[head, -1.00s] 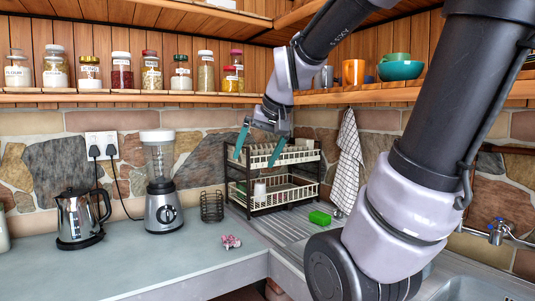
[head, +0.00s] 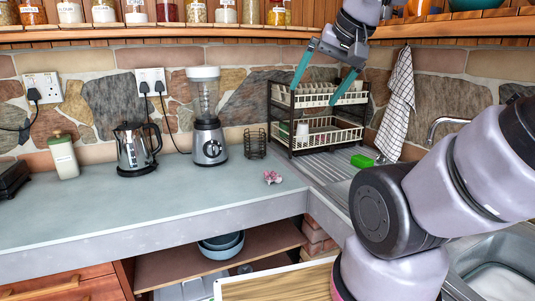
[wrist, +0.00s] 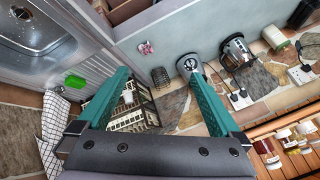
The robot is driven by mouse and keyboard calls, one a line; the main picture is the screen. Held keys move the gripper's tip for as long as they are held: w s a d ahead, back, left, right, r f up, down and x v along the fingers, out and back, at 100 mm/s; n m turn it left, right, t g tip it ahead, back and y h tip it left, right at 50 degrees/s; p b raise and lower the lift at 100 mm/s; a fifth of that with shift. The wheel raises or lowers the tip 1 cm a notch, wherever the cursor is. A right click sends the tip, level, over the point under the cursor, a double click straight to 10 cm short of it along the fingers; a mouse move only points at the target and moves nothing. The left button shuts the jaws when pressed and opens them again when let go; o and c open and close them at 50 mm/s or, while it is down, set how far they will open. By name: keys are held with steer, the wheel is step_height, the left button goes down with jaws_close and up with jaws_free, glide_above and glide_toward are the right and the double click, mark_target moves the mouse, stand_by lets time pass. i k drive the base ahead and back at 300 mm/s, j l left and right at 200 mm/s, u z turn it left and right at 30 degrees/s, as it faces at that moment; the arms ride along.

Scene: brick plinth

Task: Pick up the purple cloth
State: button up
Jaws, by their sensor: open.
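The purple cloth (head: 272,177) is a small crumpled pinkish-purple bundle on the grey counter, near its inner corner. It also shows in the wrist view (wrist: 146,48), at the top, beyond and between my fingertips. My gripper (head: 318,68) is high in front of the dish rack, up and to the right of the cloth and well apart from it. Its two teal fingers are spread wide with nothing between them, as the wrist view also shows (wrist: 158,88).
A two-tier dish rack (head: 317,118), wire holder (head: 255,143), blender (head: 208,135) and kettle (head: 134,150) stand along the back wall. A green sponge (head: 362,161) lies on the drainboard right of the cloth. The counter (head: 150,205) left of the cloth is clear. A shelf overhangs the back.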

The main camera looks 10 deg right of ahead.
mark_target(273, 176)
steer(key=i+j+z, duration=0.25)
steer(key=i, duration=0.15)
steer(key=i+j+z, duration=0.2)
steer(key=i+j, duration=0.1)
steer(key=i, duration=0.1)
